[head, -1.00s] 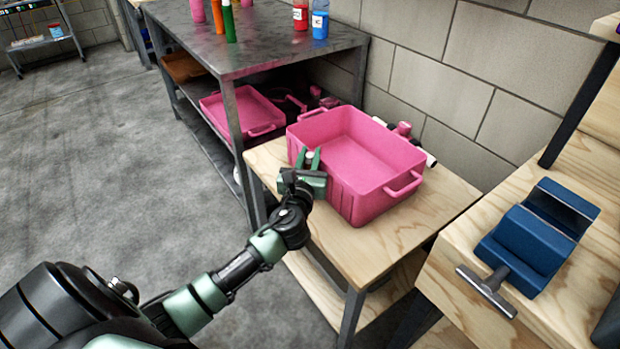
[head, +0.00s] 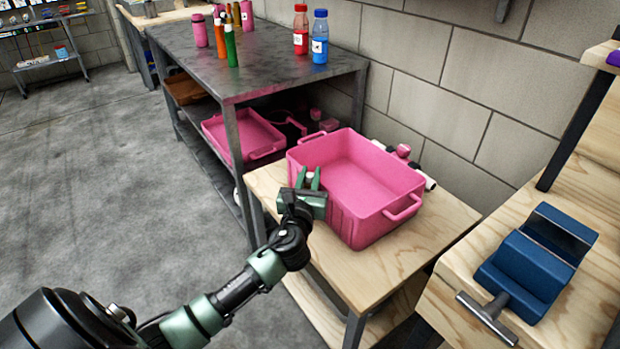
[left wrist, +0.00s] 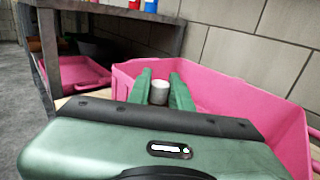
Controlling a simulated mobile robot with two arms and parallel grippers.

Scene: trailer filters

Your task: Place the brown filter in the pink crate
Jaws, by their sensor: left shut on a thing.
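The pink crate (head: 372,222) stands on a low wooden table, open at the top, and its inner floor looks empty where I see it. It also shows in the left wrist view (left wrist: 258,112), ahead of the fingers. My left gripper (head: 310,178) is at the crate's near left side, its fingertips around the rim's height. Its green fingers (left wrist: 160,88) are shut on a small pale cylinder (left wrist: 159,92). My right gripper is not in view.
A dark metal table (head: 270,68) with several bottles stands behind, with a pink tray (head: 236,155) on its lower shelf. White and pink parts lie behind the crate. A blue vise (head: 527,270) sits on the wooden bench at right. The wooden tabletop (head: 390,262) in front is clear.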

